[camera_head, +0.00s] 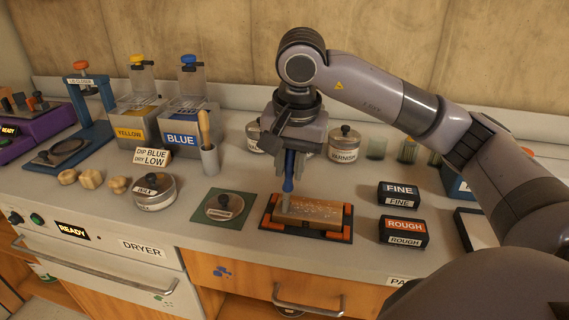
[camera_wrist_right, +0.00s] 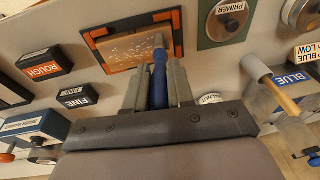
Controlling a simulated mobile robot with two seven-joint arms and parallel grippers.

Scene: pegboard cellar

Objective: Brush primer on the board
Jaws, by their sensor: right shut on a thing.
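The wooden board (camera_head: 325,214) lies flat in a dark frame with orange corners (camera_head: 343,234) on the counter. Pale specks are scattered over its top, also seen in the wrist view (camera_wrist_right: 125,50). My right gripper (camera_head: 290,158) points down above the board and is shut on a blue-handled brush (camera_head: 288,172), which also shows in the wrist view (camera_wrist_right: 158,85). The brush head is at the board's left end; I cannot tell whether it touches. The primer tin (camera_head: 222,206), lidded with a dark knob, sits on a green mat left of the board. My left gripper is not in view.
Black FINE (camera_head: 398,193) and ROUGH (camera_head: 403,231) blocks stand right of the board. A grey cup with a wooden-handled tool (camera_head: 209,158), a second lidded tin (camera_head: 154,191) and wooden pieces (camera_head: 90,178) are to the left. A varnish jar (camera_head: 344,146) stands behind.

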